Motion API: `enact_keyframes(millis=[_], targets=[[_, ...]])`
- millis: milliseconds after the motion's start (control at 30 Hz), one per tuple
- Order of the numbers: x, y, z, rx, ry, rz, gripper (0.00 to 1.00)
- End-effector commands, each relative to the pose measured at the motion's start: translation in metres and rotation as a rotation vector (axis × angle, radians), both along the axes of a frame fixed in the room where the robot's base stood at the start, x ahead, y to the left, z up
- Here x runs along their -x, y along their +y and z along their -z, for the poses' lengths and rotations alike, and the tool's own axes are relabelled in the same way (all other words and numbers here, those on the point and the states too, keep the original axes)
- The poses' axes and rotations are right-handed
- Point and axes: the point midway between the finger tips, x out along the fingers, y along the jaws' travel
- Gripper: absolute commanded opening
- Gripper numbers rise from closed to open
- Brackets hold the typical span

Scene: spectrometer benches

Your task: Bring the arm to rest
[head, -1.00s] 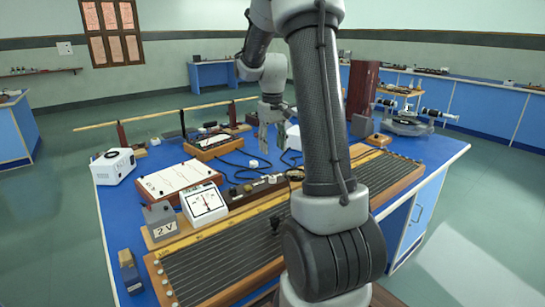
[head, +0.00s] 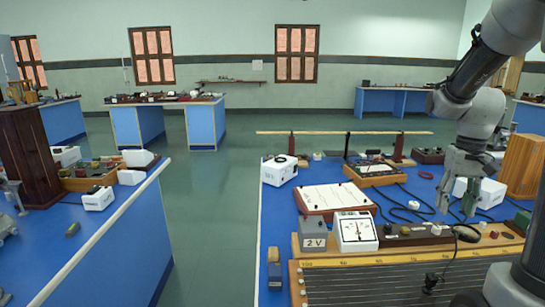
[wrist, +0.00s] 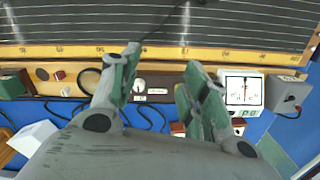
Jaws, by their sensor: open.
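My gripper (head: 459,208) hangs at the right of the head view, fingers pointing down above the back part of the blue bench. In the wrist view its two fingers (wrist: 163,65) are spread apart with nothing between them. Below them lie a strip of small parts and the wooden edge of the long wire board (wrist: 190,52). I cannot tell the exact height of the fingertips above these. My arm comes in from the upper right of the head view.
On the bench stand the wire board (head: 390,284), a dial meter (head: 356,231), a grey 2 V block (head: 312,236), a white-topped board (head: 335,198) and a white box (head: 279,170). A wooden block (head: 521,166) stands right of my gripper. Another blue bench (head: 118,240) is at left, with clear floor (head: 208,210) between.

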Motion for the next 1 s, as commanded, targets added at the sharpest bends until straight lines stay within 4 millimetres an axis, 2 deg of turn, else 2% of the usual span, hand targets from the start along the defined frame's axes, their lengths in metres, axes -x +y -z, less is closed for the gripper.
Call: enact_keyframes(millis=[100,300,500,633,800,1000], targets=[[0.037,0.026,-0.022,0.013,-0.046,-0.029,0.46],[0.093,0.063,-0.045,0.032,-0.147,-0.093,0.46],[0.136,0.089,-0.058,0.047,-0.273,-0.171,0.46],[0.147,0.098,-0.068,0.053,-0.354,-0.212,0.46],[0.149,0.105,-0.081,0.056,-0.418,-0.242,0.46],[0.148,0.107,-0.082,0.055,-0.419,-0.251,0.46]])
